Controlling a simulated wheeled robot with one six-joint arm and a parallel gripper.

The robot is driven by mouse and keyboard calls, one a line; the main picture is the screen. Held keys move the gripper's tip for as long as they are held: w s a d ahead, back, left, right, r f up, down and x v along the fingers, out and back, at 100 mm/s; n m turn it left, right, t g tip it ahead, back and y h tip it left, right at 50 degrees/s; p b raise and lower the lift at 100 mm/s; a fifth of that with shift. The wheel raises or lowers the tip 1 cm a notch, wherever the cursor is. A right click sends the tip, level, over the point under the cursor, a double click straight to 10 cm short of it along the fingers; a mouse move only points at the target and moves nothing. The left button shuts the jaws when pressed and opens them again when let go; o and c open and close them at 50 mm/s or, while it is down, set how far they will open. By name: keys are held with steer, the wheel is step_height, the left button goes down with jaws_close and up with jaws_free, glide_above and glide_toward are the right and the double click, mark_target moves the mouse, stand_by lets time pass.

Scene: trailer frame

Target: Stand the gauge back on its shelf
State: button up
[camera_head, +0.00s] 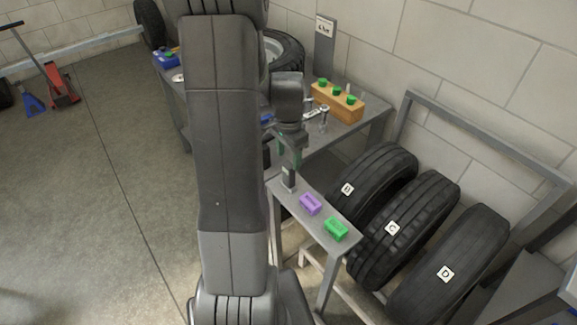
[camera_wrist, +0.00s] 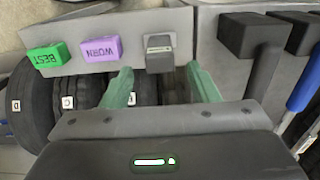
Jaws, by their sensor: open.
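A small dark grey block, apparently the gauge (camera_head: 289,178), stands upright at the far end of a narrow grey shelf (camera_head: 287,199). In the wrist view the gauge (camera_wrist: 159,53) shows its top with a pale patch, close to the shelf's edge. My gripper (camera_head: 290,156) is above it, pointing down. In the wrist view the green fingertips (camera_wrist: 161,85) are spread apart, one to each side of the gauge in the picture, with nothing held between them. A purple block marked WORN (camera_wrist: 101,49) and a green block marked BEST (camera_wrist: 49,57) sit on the same shelf.
Tyres marked C (camera_head: 392,229) and D (camera_head: 446,272), and a third, lean in a rack right of the shelf. A workbench behind holds an orange block (camera_head: 338,102) with green knobs and several tools.

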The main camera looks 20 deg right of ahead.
steer(key=shift+r, duration=1.9)
